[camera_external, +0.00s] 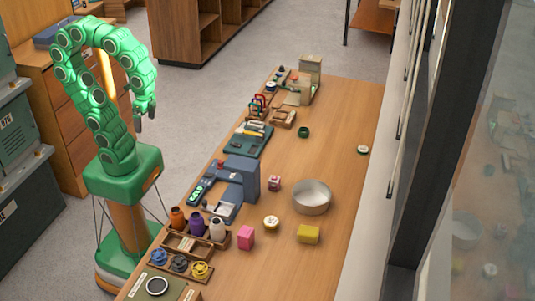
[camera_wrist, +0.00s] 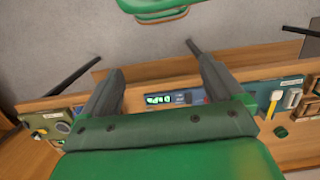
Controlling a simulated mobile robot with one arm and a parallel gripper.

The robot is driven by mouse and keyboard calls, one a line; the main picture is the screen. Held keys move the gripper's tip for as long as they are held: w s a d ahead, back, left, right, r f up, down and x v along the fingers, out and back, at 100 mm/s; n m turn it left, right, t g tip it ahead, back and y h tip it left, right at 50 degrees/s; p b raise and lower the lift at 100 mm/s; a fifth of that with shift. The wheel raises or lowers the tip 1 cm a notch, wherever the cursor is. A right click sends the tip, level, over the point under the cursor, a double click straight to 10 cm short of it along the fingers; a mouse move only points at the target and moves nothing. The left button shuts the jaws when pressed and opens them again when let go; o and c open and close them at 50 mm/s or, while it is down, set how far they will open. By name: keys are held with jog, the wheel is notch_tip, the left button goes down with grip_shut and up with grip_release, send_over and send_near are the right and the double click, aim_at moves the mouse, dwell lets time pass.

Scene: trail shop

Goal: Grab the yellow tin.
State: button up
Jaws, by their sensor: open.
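My gripper (camera_external: 145,118) hangs from my curled arm, left of the table, far from both and empty. In the wrist view my gripper (camera_wrist: 160,68) has its two dark fingers wide apart with nothing between them. Neither yellow candidate can be made out in that view.
A wide metal bowl (camera_external: 311,197) stands behind the yellow box. A pink cube (camera_external: 245,237) and a small pink-and-white box (camera_external: 274,183) are nearby. A window runs along the right.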

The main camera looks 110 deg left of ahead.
jog(key=w+d+r+t, duration=0.1)
jog(key=w+t, duration=0.1)
jog(key=w, duration=1.1)
jog(key=w+d+r+t, duration=0.1)
jog(key=w+r, duration=0.1)
jog(key=w, duration=1.1)
jog(key=t, duration=0.3)
send_over(271, 221)
jog(key=s, duration=0.3)
notch_tip(271, 221, down, 4)
notch_tip(271, 221, down, 18)
jog(key=shift+w+r, duration=0.1)
jog(key=shift+w, duration=0.05)
jog(key=shift+x, duration=4.05)
jog(key=shift+a, duration=0.1)
jog(key=c, duration=1.1)
